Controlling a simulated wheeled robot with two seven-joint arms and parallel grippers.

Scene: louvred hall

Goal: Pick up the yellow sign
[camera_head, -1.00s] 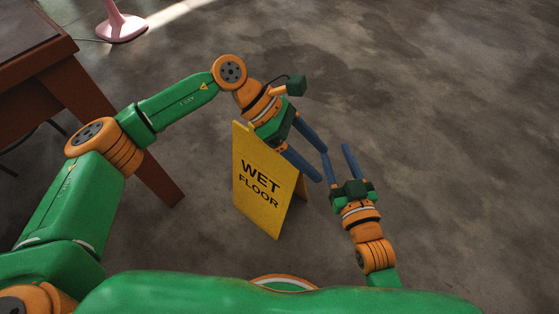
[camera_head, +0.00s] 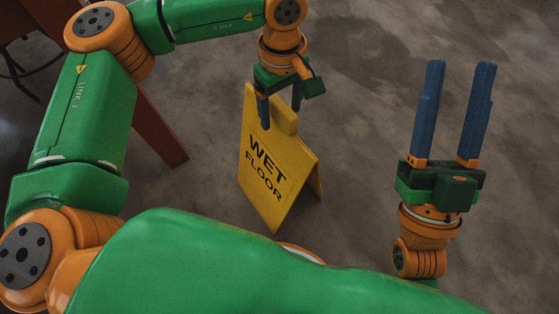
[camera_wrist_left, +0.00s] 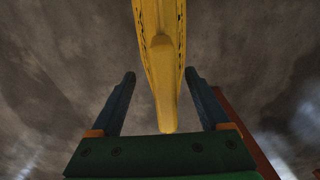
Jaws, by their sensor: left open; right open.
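The yellow sign (camera_head: 272,170), marked WET FLOOR, stands upright as an A-frame on the grey floor in the middle of the head view. My left gripper (camera_head: 279,110) is open at the sign's top edge, pointing down, with one finger on each side of the top tab in the picture. In the left wrist view the sign (camera_wrist_left: 163,60) runs between the two open fingers (camera_wrist_left: 160,88), with gaps on both sides. My right gripper (camera_head: 456,75) is open and empty, to the right of the sign and apart from it.
A reddish-brown table leg (camera_head: 158,130) stands to the left, behind my left arm. The floor (camera_head: 380,130) between the sign and my right gripper is clear. My green body covers the bottom of the head view.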

